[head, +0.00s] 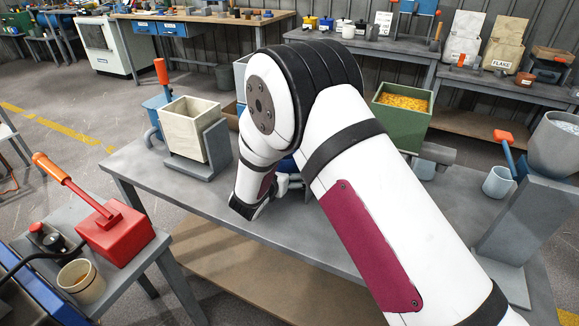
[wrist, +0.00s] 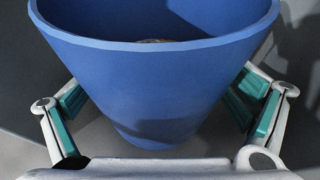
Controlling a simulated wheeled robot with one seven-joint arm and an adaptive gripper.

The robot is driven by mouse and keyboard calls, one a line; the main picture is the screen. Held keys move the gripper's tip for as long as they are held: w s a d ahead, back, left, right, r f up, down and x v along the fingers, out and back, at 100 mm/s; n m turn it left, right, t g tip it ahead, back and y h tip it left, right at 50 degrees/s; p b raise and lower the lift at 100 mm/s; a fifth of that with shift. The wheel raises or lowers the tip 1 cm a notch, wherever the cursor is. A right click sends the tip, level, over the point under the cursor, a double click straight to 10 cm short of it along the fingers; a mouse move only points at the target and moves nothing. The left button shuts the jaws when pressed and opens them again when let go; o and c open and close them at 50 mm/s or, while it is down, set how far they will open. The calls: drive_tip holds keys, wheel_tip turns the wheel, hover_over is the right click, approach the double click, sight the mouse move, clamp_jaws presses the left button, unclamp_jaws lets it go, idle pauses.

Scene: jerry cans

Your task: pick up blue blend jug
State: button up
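The blue jug (wrist: 160,75), a tapered container with a wide round rim, fills the middle of the wrist view. Something small and brownish shows inside it. In the head view only a small blue patch (head: 287,164) shows behind my arm, which hides most of that spot. My gripper (wrist: 160,108) has its fingers spread on either side of the jug, with teal pads facing its lower wall. The fingers look open and close to the wall; I cannot tell whether either touches. The jug looks upright. No label shows on it.
A beige bin (head: 188,135) stands left of my arm on the grey table (head: 140,172). A green bin (head: 402,118) of yellow material and a pale blue cup (head: 497,182) are to the right. A red box with a lever (head: 113,232) is at the left front.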

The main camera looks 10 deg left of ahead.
drive_tip(key=c, duration=0.9)
drive_tip(key=shift+c, duration=0.6)
drive_tip(key=shift+r, duration=0.15)
